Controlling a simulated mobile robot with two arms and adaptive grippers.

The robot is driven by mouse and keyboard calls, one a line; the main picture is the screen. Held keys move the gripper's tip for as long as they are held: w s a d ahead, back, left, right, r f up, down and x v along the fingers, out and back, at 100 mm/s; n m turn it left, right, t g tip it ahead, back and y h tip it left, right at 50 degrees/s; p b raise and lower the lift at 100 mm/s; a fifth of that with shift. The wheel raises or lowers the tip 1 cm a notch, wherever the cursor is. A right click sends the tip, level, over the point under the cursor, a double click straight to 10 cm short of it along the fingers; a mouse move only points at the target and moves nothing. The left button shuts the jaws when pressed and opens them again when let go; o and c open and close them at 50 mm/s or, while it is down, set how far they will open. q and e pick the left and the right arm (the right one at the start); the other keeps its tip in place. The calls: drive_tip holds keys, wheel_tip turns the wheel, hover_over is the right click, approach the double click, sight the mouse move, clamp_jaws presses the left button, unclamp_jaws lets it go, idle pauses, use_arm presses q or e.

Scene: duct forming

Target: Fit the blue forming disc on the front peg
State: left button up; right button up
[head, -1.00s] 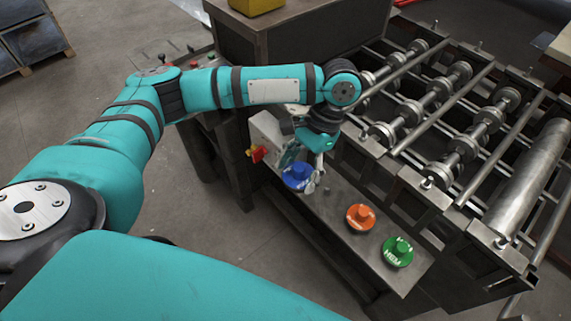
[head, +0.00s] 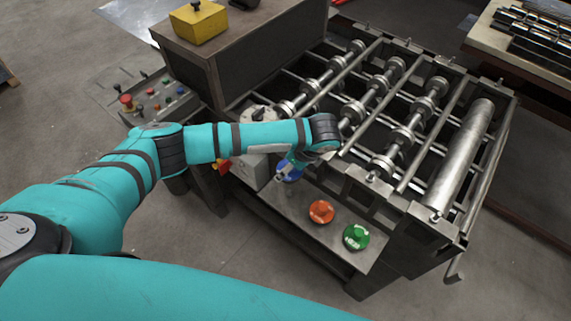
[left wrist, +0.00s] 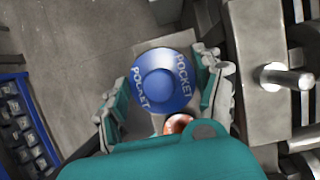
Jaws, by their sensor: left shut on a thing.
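The blue forming disc (head: 291,173), marked POCKET, is held by my left gripper (head: 287,165) at the machine's front shelf, near its left end. In the head view the arm and gripper partly hide it. In the left wrist view the disc (left wrist: 163,82) faces the camera between the two fingers, clear of the shelf. A bare metal peg (left wrist: 290,78) sticks out of the machine frame at the right of that view, apart from the disc. I cannot tell whether it is the front peg. My right gripper is not in view.
An orange disc (head: 321,212) and a green disc (head: 356,237) sit on the metal shelf (head: 300,233). The roller machine (head: 385,110) stands behind. A red-and-yellow switch (head: 222,166) is left of the shelf. A yellow box (head: 198,22) sits on the cabinet.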

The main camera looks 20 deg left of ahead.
use_arm(q)
drive_tip(key=shift+d+f+b, duration=0.1)
drive_tip(key=shift+f+b, duration=0.7)
drive_tip(key=shift+b, duration=0.05)
wheel_tip(320, 180, down, 5)
drive_tip(key=b, duration=0.4)
drive_tip(key=shift+r+b, duration=0.2)
drive_tip(key=shift+b, duration=0.2)
drive_tip(key=shift+f+b, duration=0.35)
drive_tip(key=shift+f, duration=0.6)
drive_tip(key=shift+p, duration=0.45)
drive_tip(key=shift+f, duration=0.65)
